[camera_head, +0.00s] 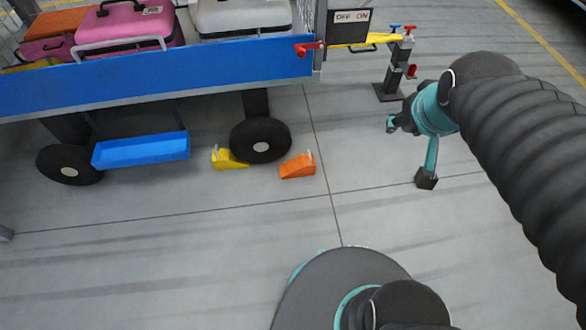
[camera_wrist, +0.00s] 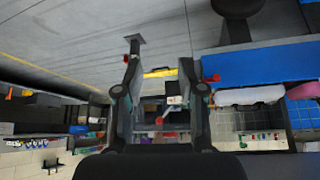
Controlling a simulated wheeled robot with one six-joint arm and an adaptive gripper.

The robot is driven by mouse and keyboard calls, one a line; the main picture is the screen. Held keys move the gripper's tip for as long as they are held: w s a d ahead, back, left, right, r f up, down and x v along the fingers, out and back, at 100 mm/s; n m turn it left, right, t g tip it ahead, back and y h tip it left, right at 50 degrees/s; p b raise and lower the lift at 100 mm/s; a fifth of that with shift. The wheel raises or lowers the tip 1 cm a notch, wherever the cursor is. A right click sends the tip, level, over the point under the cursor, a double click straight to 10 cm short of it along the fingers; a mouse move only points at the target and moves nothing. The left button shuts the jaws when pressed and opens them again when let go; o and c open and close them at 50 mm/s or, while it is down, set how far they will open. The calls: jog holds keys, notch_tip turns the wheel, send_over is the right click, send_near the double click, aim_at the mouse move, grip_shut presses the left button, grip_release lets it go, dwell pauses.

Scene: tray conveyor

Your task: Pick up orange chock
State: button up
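The orange chock (camera_head: 298,166) lies on the grey floor in the head view, just right of the cart's front wheel (camera_head: 261,140). It is a wedge with a pale handle at its right end. A small gap seems to lie between it and the wheel. My gripper (camera_head: 407,151) is open and empty, in the air to the right of the chock and well apart from it. In the wrist view my gripper's two fingers (camera_wrist: 158,72) are spread wide with nothing held between them. I do not see the orange chock in that view.
A yellow chock (camera_head: 229,162) sits left of the wheel. A blue tray (camera_head: 140,150) is under the luggage cart (camera_head: 180,75). A post with coloured handles (camera_head: 396,70) and an OFF/ON sign (camera_head: 350,27) stand behind my gripper. The floor before the chock is clear.

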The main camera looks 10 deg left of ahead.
aim_at(309, 153)
jog(key=w+a+f+n+t+y+b, duration=0.15)
jog(key=w+a+f, duration=0.35)
jog(key=w+f, duration=0.7)
jog(key=w+a+f+t+b, duration=0.15)
jog(key=w+a+f, duration=0.25)
jog(key=w+f, duration=0.8)
jog(key=s+a+f+n+t+y+b, duration=0.1)
jog(key=a+f+t, duration=0.15)
jog(key=f, duration=1.15)
jog(key=s+a+f+n+t+y+b, duration=0.15)
jog(key=a+f, duration=0.25)
jog(key=f, duration=0.9)
jog(key=shift+m, duration=0.5)
jog(key=x, duration=1.3)
jog(key=shift+d+f, duration=0.35)
jog(key=shift+d, duration=0.1)
grip_shut()
